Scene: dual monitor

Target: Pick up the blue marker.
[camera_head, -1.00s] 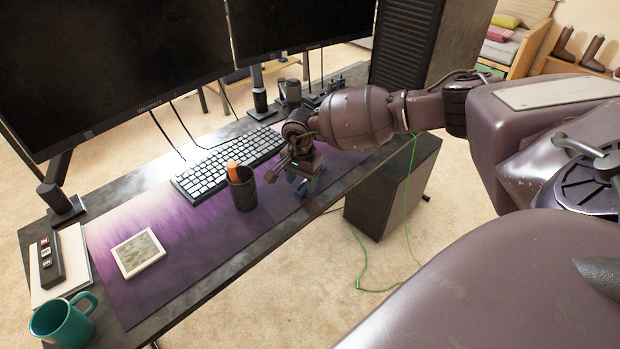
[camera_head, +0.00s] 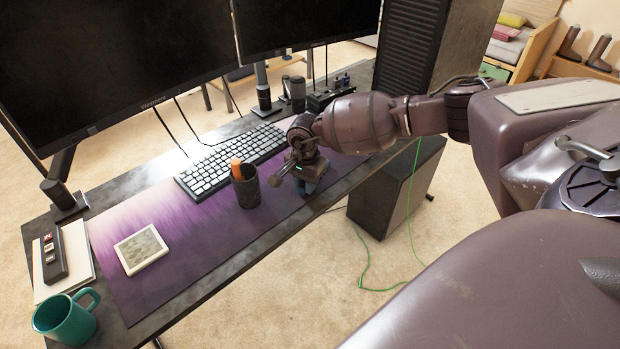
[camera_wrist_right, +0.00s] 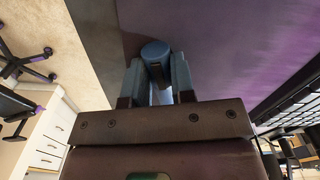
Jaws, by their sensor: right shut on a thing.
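The blue marker (camera_wrist_right: 156,53) shows in the right wrist view, its round end up between the two fingers. My right gripper (camera_wrist_right: 158,80) is shut on it, one finger on each side. In the head view my right gripper (camera_head: 308,186) is low over the right part of the purple desk mat, just right of the dark pen cup. There the marker is hidden by the gripper. I cannot tell whether it touches the mat. My left gripper is not in view.
The dark pen cup (camera_head: 245,186) with an orange item stands close left of the gripper. The keyboard (camera_head: 230,160) lies behind. A white framed tile (camera_head: 141,249) and teal mug (camera_head: 67,318) are at left. The mat (camera_head: 200,230) between is clear.

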